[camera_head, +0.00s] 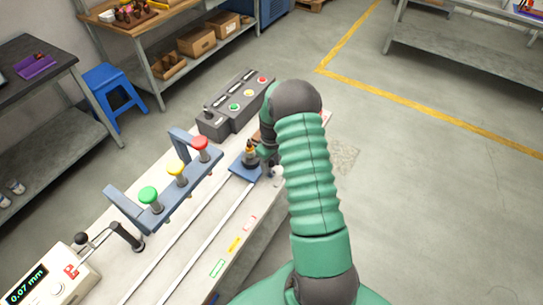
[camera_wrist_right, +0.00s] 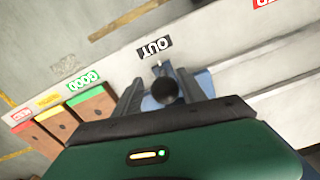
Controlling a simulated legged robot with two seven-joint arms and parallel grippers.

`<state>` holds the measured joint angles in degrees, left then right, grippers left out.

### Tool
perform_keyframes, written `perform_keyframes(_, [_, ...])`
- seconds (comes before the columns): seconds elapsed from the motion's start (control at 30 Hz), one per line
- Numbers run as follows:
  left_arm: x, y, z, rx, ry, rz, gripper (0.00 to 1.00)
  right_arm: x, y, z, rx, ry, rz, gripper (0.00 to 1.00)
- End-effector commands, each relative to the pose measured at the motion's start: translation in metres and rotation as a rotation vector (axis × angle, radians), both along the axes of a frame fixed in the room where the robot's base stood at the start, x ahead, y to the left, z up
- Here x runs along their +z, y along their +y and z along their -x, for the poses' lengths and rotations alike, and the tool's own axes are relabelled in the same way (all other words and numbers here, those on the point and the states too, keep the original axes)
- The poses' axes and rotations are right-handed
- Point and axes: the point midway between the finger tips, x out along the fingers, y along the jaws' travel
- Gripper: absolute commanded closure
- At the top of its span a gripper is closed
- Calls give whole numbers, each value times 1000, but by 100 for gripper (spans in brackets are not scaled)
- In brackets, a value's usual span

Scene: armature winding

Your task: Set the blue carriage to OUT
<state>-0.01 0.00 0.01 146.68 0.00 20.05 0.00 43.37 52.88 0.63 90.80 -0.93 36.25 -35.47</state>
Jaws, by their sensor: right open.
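The blue carriage (camera_head: 240,172) sits on the pale rails of the bench, at the end under my right arm, with a small yellow and dark part standing on it. In the right wrist view the carriage (camera_wrist_right: 203,82) lies just beyond my fingers. A dark round knob (camera_wrist_right: 164,91) shows between the fingers. The black OUT label (camera_wrist_right: 155,48) is on the bench close to the knob, with a small pale pointer between them. My right gripper (camera_wrist_right: 161,88) is open around the knob; contact cannot be told. In the head view my right gripper (camera_head: 268,160) is partly hidden by my arm. My left gripper is out of view.
A grey button box (camera_head: 232,105) stands behind the carriage. Wooden bins (camera_wrist_right: 65,125) with coloured labels sit left in the wrist view. A meter (camera_head: 50,285) stands at the near left.

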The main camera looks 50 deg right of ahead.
Motion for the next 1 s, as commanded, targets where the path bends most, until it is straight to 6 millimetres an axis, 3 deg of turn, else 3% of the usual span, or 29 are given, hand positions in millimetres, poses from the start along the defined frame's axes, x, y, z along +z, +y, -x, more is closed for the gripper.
perform_keyframes(0.53, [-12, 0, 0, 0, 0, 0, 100, 138, -6, -1, 0, -2, -1, 52])
perform_keyframes(0.7, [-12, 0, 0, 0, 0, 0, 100, 156, -7, -1, 0, 0, -3, 52])
perform_keyframes(1.0, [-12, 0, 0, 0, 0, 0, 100, 158, -6, -1, -1, 1, -4, 52])
